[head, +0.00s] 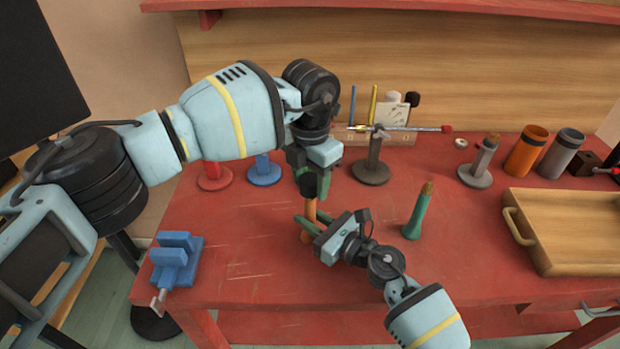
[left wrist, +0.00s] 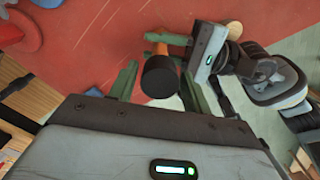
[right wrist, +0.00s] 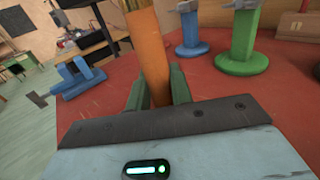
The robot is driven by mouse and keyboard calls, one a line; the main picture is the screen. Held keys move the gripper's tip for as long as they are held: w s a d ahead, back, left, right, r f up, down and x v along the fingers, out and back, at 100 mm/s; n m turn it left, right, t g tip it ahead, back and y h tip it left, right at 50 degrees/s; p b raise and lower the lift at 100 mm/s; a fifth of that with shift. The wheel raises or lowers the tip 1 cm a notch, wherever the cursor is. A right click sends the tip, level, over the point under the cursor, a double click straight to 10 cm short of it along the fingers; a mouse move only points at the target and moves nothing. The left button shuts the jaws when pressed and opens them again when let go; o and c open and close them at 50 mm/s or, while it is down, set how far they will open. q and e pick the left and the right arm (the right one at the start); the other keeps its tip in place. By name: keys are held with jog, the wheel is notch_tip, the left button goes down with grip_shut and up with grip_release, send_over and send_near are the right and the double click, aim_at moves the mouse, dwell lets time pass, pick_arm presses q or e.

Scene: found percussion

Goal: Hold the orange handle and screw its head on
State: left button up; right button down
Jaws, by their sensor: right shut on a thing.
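The orange handle (head: 309,211) stands upright near the middle of the red table. My right gripper (head: 317,230) is shut on it, and the right wrist view shows the handle (right wrist: 150,55) between the fingers. A black cylindrical head (head: 312,184) sits at the handle's top end; I cannot tell whether it is seated. My left gripper (head: 310,172) points down from above, around the head. In the left wrist view its fingers stand on either side of the head (left wrist: 160,77), apart from it, so it looks open. The head partly hides the handle there.
A blue vise (head: 176,258) is at the left front. A green handle (head: 418,212) stands right of my right gripper. Behind are a dark stand (head: 372,165) bearing a rod, a grey handle (head: 483,160), and orange (head: 526,152) and grey cups (head: 562,154). A wooden tray (head: 520,227) is at right.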

pick_arm(q)
jog(key=shift+o, duration=1.2)
jog(key=shift+r, duration=0.15)
notch_tip(320, 180, up, 12)
pick_arm(e)
jog(key=c, duration=1.2)
grip_release()
jog(key=shift+o, duration=0.2)
jog(key=shift+v, duration=3.9)
pick_arm(q)
jog(key=shift+f, duration=0.25)
